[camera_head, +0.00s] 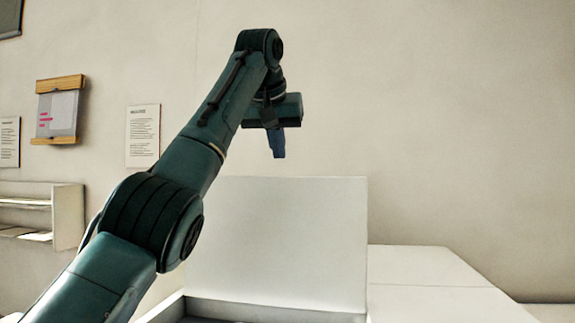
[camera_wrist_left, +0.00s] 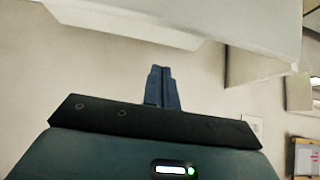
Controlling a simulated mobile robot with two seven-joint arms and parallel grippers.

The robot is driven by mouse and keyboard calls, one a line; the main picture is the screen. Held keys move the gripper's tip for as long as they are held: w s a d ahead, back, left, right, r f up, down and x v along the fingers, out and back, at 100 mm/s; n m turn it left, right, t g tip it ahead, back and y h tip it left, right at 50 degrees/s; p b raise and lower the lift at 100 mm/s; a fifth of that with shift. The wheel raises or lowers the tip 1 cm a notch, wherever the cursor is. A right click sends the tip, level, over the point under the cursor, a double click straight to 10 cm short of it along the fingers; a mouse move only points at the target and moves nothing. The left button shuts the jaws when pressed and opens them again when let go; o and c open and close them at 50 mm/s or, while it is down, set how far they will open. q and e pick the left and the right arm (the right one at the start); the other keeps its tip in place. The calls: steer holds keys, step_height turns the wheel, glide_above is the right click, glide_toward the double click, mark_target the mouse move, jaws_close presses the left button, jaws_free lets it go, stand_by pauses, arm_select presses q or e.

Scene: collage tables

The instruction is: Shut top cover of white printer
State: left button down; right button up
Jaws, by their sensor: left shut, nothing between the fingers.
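The white printer (camera_head: 420,290) stands in the lower middle and right of the head view. Its top cover (camera_head: 280,240) stands up, raised, as a broad white panel. My left gripper (camera_head: 279,150) is shut and empty, pointing down. In the head view it appears just above the cover's top edge, with no contact visible. In the left wrist view the shut fingers (camera_wrist_left: 162,82) point toward a large white surface across the top, which may be the printer. My left arm hides part of the printer's left side. My right gripper is in neither view.
A white wall shelf (camera_head: 50,215) is at the left. The air above and right of the cover is clear.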

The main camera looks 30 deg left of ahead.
mark_target(279, 182)
arm_select(q)
steer(key=shift+w+a+f, duration=0.15)
steer(key=shift+w+f, duration=0.25)
steer(key=shift+f, duration=0.8)
steer(key=shift+w+a+f, duration=0.1)
steer(key=shift+w+f, duration=0.3)
steer(key=shift+f, duration=0.8)
steer(key=shift+w+a+f, duration=0.15)
steer(key=shift+w+f, duration=0.25)
steer(key=shift+f, duration=0.8)
steer(key=shift+s+d, duration=0.1)
steer(key=shift+s, duration=0.25)
steer(key=shift+b, duration=0.3)
